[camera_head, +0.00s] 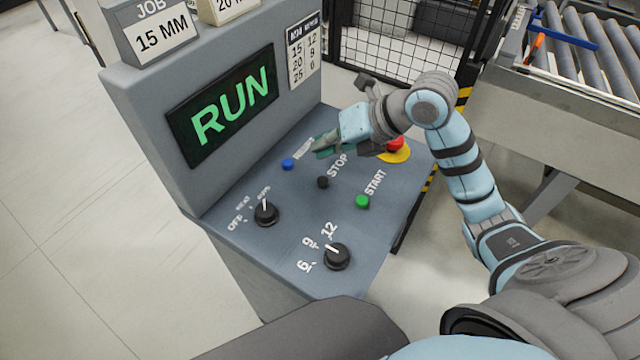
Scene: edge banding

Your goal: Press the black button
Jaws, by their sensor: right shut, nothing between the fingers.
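The black button (323,182) sits on the sloped grey control panel (300,205), beside the word STOP. My right gripper (318,148) is shut and empty. It hovers over the back of the panel, above and behind the black button in the picture, near the RESET label. I cannot tell its exact height, and the black button is in plain view below it. My left gripper is not in view.
A blue button (288,164), a green START button (362,201) and a red emergency button (396,143) on yellow surround the black one. Two black knobs (266,213) sit nearer. The screen (228,105) reads RUN. A roller conveyor (590,60) stands at right.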

